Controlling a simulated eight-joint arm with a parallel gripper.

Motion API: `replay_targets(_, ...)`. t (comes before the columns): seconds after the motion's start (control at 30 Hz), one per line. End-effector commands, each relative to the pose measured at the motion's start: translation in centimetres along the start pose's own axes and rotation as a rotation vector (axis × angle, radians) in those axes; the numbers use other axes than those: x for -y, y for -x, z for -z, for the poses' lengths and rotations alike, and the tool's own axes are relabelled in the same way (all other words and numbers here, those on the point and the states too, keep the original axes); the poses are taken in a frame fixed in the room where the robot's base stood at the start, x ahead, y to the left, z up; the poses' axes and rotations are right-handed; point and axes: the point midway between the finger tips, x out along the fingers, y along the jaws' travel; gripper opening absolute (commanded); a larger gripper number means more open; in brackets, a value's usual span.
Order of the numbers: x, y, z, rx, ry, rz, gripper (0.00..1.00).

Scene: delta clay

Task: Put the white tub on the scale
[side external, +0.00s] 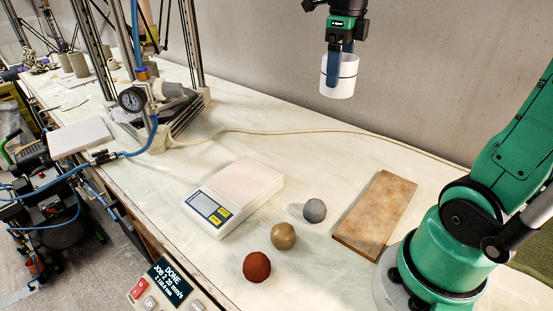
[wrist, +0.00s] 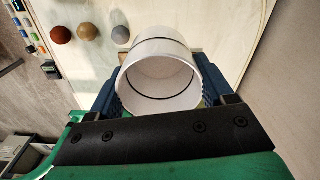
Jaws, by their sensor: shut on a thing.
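The white tub (side external: 340,82) is a small open cylinder with a dark line around it. My gripper (side external: 334,66) is shut on the tub and holds it high above the table, near the back wall. In the wrist view the tub (wrist: 160,78) sits between the two blue fingers, its open mouth facing the camera and its inside looking empty. The scale (side external: 236,193) stands on the table with a pale flat top and a blue and yellow display panel. Nothing rests on its top. The tub is above and to the right of the scale in the side view.
A grey ball (side external: 314,210), a tan ball (side external: 283,236) and a red-brown ball (side external: 257,267) lie right of and in front of the scale. A brown board (side external: 376,215) lies near my base. A cable crosses the table's back.

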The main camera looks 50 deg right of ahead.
Motion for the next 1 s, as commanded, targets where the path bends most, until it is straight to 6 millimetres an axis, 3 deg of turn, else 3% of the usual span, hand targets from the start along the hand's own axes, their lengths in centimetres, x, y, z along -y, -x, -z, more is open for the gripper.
replay_targets(0.03, -0.8, 0.6, -2.0, 0.0, 0.076, 0.0, 0.24)
replay_targets(0.2, -4.6, 2.1, -8.2, 0.0, 0.327, 0.0, 0.24)
replay_targets(0.4, -9.2, 2.7, -12.5, 0.0, 0.535, 0.0, 0.24)
replay_targets(0.57, -10.7, 2.3, -13.6, 0.0, 0.597, 0.0, 0.24)
replay_targets(0.67, -10.8, 0.9, -13.7, 0.0, 0.602, 0.0, 0.24)
replay_targets(1.0, -10.8, -7.2, -13.7, 0.0, 0.599, 0.0, 0.24)
